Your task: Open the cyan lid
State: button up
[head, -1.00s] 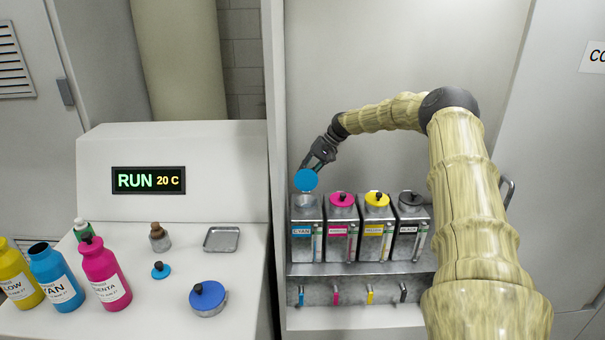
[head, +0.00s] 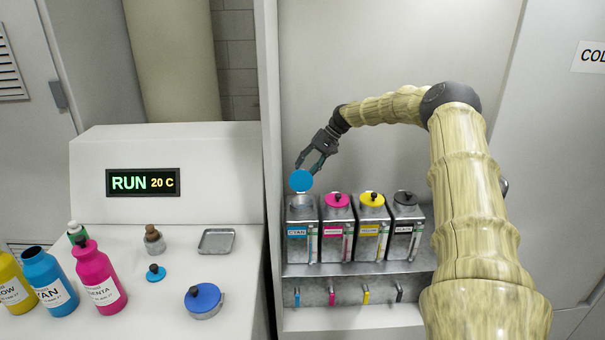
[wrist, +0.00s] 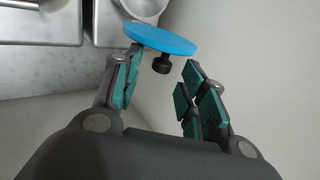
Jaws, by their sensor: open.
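The cyan lid (head: 301,181) stands tipped up, nearly upright, at the back of the cyan tank (head: 302,246), whose round mouth (head: 301,201) shows uncovered. In the wrist view the lid (wrist: 160,40) is a blue disc with a black knob (wrist: 162,64) facing my gripper. My gripper (head: 309,164) is open just behind and above the lid. In the wrist view the gripper (wrist: 157,80) has its fingers spread apart, with the knob between and slightly beyond them. I cannot tell whether a fingertip touches the lid.
Magenta (head: 337,200), yellow (head: 371,199) and black (head: 405,198) lids sit shut on the neighbouring tanks. The cabinet's left wall (head: 269,150) is close to my gripper. Ink bottles (head: 98,276), a blue-lidded container (head: 204,301) and a tray (head: 216,241) stand on the left counter.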

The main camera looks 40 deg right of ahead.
jog(key=v, duration=0.8)
jog(key=shift+d, duration=0.2)
jog(key=shift+c, duration=0.4)
